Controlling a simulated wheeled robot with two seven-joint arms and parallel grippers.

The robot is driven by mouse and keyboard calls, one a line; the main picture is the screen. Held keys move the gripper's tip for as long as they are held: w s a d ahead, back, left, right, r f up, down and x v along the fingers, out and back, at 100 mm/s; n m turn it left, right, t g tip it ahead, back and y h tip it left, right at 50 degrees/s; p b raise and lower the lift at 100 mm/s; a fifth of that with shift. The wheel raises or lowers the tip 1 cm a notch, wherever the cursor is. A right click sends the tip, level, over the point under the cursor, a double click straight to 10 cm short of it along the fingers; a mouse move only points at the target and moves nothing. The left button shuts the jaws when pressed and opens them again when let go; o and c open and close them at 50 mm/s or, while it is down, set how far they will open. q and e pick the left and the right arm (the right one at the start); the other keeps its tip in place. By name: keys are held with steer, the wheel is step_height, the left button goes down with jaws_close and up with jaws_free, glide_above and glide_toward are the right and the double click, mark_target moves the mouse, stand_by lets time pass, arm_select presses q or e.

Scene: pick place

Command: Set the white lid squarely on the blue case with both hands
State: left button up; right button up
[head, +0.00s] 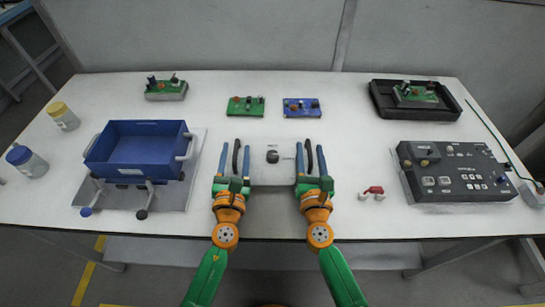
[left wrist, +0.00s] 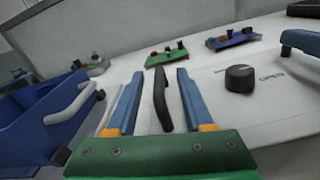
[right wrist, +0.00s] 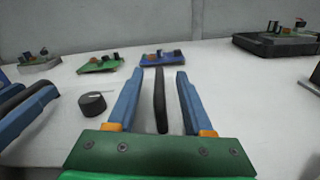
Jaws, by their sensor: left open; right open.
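The white lid (head: 272,177) lies on the table in the middle, with a black knob (head: 272,157) on top and a black handle at each side. My left gripper (head: 235,150) is open, its fingers on either side of the left handle (left wrist: 162,98), with gaps. My right gripper (head: 310,149) is open, its fingers on either side of the right handle (right wrist: 160,98), also with gaps. The blue case (head: 137,171) stands open-topped to the left, with pale handles at its ends. It also shows in the left wrist view (left wrist: 28,118).
The case stands on a grey plate (head: 190,195) with clamps in front. Green and blue boards (head: 302,108) lie behind the lid. A red-handled part (head: 373,190) and a black control panel (head: 455,170) are to the right. Jars (head: 27,161) stand far left.

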arm_select(q)
jaws_close()
arm_select(e)
jaws_close()
stand_by(1.0)
